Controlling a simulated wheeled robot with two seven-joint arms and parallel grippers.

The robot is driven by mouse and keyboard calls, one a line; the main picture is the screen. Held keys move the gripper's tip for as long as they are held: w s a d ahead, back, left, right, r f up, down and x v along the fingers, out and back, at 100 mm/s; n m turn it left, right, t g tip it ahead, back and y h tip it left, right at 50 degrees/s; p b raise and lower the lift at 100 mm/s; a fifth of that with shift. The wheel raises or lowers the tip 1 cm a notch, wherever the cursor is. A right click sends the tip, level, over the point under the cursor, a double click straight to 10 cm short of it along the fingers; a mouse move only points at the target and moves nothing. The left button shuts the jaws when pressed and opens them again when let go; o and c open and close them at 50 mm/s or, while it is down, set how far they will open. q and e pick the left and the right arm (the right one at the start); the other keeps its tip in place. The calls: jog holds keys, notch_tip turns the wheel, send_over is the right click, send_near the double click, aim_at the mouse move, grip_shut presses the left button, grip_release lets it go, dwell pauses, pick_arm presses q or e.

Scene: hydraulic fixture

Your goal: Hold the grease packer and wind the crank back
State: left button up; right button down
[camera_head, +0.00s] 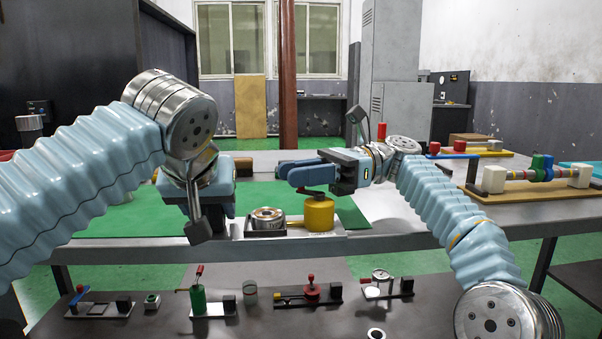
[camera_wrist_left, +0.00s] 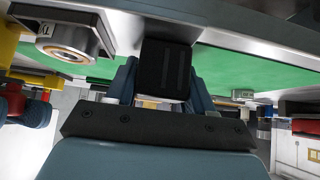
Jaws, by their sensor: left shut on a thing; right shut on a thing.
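The grease packer sits on the near edge of the table. Its base plate (camera_head: 335,238) carries a round metal cup (camera_head: 267,217) and a yellow cylinder (camera_head: 319,217) with a red crank arm (camera_head: 312,193) on top. My left gripper (camera_wrist_left: 165,80) is shut on a dark block (camera_wrist_left: 165,62) at the packer's left end; in the head view my own wrist hides the grip. The cup (camera_wrist_left: 75,45) also shows in the left wrist view. My right gripper (camera_head: 290,171) is above the yellow cylinder, its fingers pointing left, shut at the crank; its exact hold on the handle is hidden.
A green mat (camera_head: 120,213) covers the table behind the packer. A lower dark bench in front holds several small fixtures, including a green cylinder (camera_head: 198,300) and a red-knobbed one (camera_head: 311,289). A wooden board (camera_head: 520,188) with coloured parts stands at the right.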

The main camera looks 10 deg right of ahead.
jog(key=c, duration=1)
grip_release()
jog(key=shift+t, duration=0.3)
